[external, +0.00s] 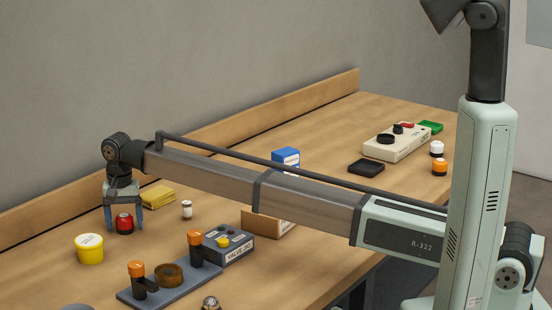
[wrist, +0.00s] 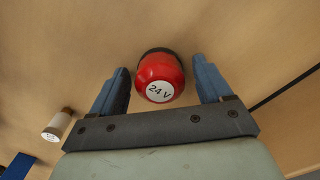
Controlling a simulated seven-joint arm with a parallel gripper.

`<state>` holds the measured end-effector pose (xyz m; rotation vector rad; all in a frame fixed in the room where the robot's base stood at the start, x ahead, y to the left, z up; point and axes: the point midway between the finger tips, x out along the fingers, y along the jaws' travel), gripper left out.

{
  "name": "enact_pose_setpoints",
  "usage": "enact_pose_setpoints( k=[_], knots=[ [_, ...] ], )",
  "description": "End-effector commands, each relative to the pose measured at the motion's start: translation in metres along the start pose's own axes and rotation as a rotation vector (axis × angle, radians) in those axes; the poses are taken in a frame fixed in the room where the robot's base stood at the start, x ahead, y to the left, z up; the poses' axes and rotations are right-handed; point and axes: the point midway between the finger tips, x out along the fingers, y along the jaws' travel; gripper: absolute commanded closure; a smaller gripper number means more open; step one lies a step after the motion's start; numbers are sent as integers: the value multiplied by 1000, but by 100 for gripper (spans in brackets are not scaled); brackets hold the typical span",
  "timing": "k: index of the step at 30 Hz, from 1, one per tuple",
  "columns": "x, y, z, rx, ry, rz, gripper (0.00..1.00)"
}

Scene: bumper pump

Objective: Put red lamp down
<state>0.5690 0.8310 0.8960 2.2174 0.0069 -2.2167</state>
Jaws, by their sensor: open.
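The red lamp (external: 124,223) stands upright on the wooden table at the left in the external view. In the wrist view the red lamp (wrist: 160,80) shows a white "24 V" label and a dark base. My gripper (external: 123,222) is low over the table with its blue fingers on either side of the lamp. In the wrist view my gripper (wrist: 164,82) is open, with a gap between each finger and the lamp. The lamp's base appears to rest on the table.
A small white-topped bottle (external: 187,209) stands to the right.

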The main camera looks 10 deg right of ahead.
Motion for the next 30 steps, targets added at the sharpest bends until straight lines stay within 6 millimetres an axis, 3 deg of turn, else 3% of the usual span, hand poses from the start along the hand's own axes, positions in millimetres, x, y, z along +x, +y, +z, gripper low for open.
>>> enact_pose_setpoints(
  k=[7,21,30],
  knots=[
    [-15,-1,0,0,1,-1,22],
    [-98,-1,0,0,1,-1,22],
    [-122,0,0,0,0,0,22]
  ],
)
